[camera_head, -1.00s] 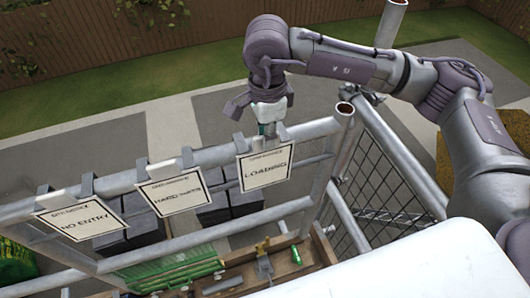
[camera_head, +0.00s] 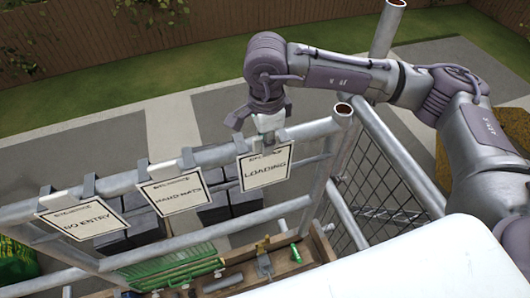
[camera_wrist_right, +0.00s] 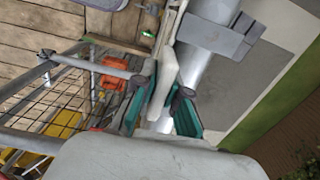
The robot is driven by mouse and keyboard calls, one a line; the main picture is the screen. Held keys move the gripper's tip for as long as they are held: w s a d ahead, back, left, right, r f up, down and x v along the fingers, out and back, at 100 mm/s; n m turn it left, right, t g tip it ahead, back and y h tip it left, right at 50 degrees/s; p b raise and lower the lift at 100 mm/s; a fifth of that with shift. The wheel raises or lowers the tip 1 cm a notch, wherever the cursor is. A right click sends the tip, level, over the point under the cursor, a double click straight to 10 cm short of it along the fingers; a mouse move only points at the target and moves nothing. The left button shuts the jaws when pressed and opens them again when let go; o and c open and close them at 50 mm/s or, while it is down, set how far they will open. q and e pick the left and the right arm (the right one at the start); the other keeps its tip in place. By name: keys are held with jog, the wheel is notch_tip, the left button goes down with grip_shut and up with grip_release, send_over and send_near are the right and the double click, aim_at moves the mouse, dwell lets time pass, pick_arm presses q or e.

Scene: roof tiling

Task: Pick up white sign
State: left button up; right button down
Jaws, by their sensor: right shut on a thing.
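Three white signs with black borders hang on the top rail of a metal guardrail: the "LOADING" sign (camera_head: 265,168), the "HARD HATS" sign (camera_head: 174,194) and the "NO ENTRY" sign (camera_head: 82,218). My right gripper (camera_head: 266,132) is at the top of the "LOADING" sign, pointing down. In the right wrist view, the right gripper (camera_wrist_right: 162,100) is shut on the white upper edge of this sign (camera_wrist_right: 167,62), seen nearly edge-on between the green-lined fingers. The sign still hangs at the rail. My left gripper is not in view.
The metal top rail (camera_head: 222,153) runs just beside the gripper, and an upright post (camera_head: 341,125) stands to its right. A wooden tray (camera_head: 318,246) with tools lies below. Mesh panels are at the right.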

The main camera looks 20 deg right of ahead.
jog(key=shift+r, duration=0.1)
notch_tip(320, 180, up, 7)
jog(key=p, duration=0.2)
jog(key=shift+r+p, duration=0.2)
jog(key=shift+p, duration=0.1)
jog(key=s+b, duration=0.7)
jog(key=s, duration=1.1)
jog(key=shift+d+f, duration=0.3)
